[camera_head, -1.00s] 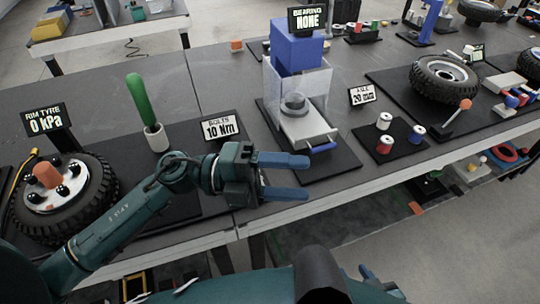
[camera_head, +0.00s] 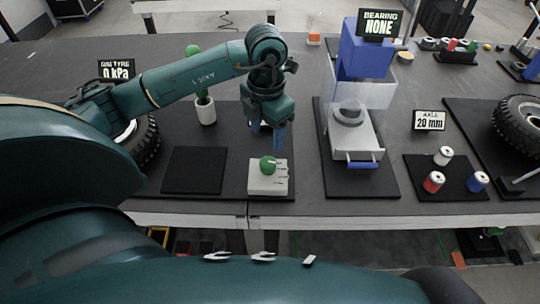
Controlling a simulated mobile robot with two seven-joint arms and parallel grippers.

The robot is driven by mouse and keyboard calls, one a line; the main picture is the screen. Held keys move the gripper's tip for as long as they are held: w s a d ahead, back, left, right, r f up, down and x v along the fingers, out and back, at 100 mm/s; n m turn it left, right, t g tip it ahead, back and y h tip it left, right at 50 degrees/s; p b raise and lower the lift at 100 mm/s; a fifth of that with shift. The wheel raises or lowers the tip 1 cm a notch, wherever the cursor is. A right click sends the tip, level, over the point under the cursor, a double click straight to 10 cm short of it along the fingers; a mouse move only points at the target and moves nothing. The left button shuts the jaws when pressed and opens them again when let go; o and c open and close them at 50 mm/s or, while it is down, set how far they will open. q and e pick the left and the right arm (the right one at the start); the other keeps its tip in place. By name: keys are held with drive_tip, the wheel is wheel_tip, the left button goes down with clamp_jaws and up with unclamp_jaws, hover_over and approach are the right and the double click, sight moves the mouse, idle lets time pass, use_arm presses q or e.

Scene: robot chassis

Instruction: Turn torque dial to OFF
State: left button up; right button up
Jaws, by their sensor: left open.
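The torque dial is a green round knob (camera_head: 267,165) on a white box (camera_head: 268,186) with dark marks along its right side. The box sits on a black mat near the table's front edge. Where the knob points is too small to tell. My left gripper (camera_head: 267,141) points down just behind and above the knob in the picture. Its blue fingers are open, with nothing seen between them. They appear apart from the knob. My right gripper is not in view.
A blue press (camera_head: 364,52) with a clear guard stands to the right. A green-handled tool in a white holder (camera_head: 205,111) and a tyre (camera_head: 141,140) are to the left, partly behind my arm. An empty black mat (camera_head: 194,170) lies left of the box.

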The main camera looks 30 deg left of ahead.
sight(268, 161)
use_arm(q)
wheel_tip(268, 161, down, 9)
drive_tip(key=shift+d+f+p, duration=0.1)
drive_tip(key=shift+f+p, duration=0.05)
drive_tip(key=shift+p, duration=0.25)
drive_tip(key=shift+c, duration=0.3)
drive_tip(key=c, duration=0.9)
